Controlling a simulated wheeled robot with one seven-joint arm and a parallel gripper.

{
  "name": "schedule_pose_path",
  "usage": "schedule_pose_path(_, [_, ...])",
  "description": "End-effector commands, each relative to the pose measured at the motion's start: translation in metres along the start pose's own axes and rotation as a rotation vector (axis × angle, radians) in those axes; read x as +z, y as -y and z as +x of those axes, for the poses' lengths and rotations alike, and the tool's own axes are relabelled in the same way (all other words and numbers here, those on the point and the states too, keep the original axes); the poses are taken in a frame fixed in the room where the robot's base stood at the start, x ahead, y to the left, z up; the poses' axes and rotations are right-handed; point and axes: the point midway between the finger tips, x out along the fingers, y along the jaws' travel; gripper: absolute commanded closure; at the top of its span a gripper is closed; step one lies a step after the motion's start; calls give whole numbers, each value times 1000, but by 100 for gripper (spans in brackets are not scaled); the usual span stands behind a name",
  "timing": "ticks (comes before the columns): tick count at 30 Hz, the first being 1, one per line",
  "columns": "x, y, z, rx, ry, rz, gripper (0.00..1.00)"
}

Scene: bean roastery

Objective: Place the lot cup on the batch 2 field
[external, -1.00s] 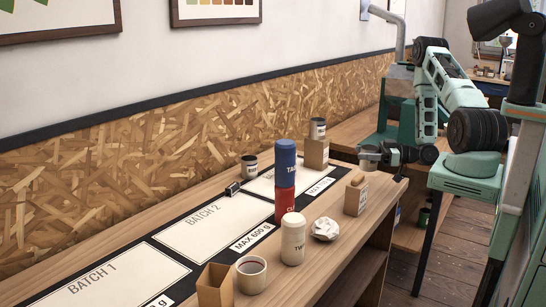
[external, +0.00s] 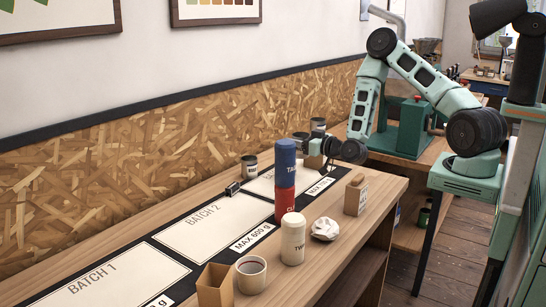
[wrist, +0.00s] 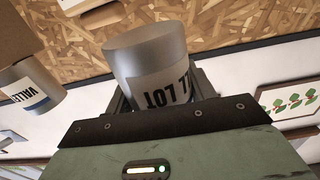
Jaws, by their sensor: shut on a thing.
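My gripper (external: 303,146) is shut on a grey lot cup (wrist: 150,50) and holds it above the far part of the bench. In the wrist view its label appears upside down and reads "LL LOT", with the rest hidden. In the external view my gripper largely hides this cup. The batch 2 field (external: 205,232) is a pale, bare rectangle marked "BATCH 2" on the dark mat, left of and nearer than my gripper. The blue canister stands between part of the mat and the camera.
A blue canister (external: 285,163) stands on a red one (external: 285,202). Another labelled cup (external: 318,124) stands on a cardboard block; it also shows in the wrist view (wrist: 30,86). A cup (external: 249,168) and a dark clip (external: 233,188) border the mat. A cream canister (external: 293,240) stands in front.

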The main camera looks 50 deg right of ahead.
Motion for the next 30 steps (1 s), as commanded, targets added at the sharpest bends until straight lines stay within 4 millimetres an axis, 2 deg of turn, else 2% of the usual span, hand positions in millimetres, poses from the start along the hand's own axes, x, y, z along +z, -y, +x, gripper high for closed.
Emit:
schedule_pose_path(11, [0,-2,0,-1,-2,0,75])
schedule_pose_path(17, [5,-23,-14,-55,1,-2,75])
schedule_pose_path(23, [17,-58,-58,-196,6,-2,75])
schedule_pose_path(30, [29,-86,-134,-375,11,2,75])
